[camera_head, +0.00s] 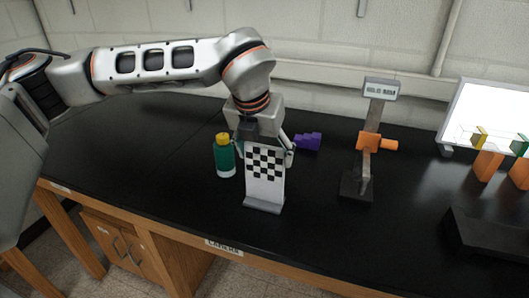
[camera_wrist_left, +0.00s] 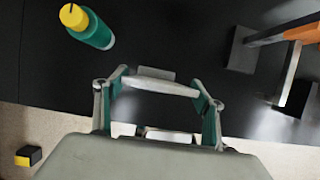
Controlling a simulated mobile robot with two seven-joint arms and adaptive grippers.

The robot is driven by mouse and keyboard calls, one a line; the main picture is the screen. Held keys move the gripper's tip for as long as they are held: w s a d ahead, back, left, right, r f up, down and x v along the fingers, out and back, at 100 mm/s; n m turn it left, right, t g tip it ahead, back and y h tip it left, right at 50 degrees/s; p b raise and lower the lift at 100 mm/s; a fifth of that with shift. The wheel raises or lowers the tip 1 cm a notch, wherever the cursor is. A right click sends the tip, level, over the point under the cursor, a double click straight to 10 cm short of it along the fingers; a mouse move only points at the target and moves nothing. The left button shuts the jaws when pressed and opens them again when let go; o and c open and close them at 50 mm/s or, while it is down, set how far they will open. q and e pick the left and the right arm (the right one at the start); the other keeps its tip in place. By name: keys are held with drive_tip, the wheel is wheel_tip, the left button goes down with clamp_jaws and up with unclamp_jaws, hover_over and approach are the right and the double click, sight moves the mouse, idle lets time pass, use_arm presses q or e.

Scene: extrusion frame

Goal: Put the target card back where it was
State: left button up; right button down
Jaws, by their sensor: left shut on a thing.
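The target card (camera_head: 265,178) is a white upright panel with a black-and-white checker pattern and a grey foot (camera_head: 264,206). My left gripper (camera_head: 264,150) reaches down from above, with one finger at each side edge of the card, and is shut on it. In the left wrist view the card's pale top edge (camera_wrist_left: 160,87) spans between the fingertips of the gripper (camera_wrist_left: 158,89). The foot is at or just above the black bench top; I cannot tell whether it touches. My right gripper is not in view.
A green bottle with a yellow cap (camera_head: 224,156) stands close left of the card. A purple stepped block (camera_head: 308,141) lies behind it to the right. A grey post stand with an orange clamp (camera_head: 368,142) and a lit white panel (camera_head: 488,112) are farther right. The bench front edge is near.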

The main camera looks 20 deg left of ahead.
use_arm(q)
drive_tip(key=o, duration=1.6)
drive_tip(key=shift+o, duration=0.2)
drive_tip(key=shift+r, duration=0.1)
drive_tip(key=shift+s+r, duration=0.1)
drive_tip(key=shift+r, duration=0.2)
drive_tip(key=v, duration=1.1)
drive_tip(key=shift+s+b, duration=0.2)
drive_tip(key=shift+b, duration=0.1)
drive_tip(key=shift+s, duration=0.1)
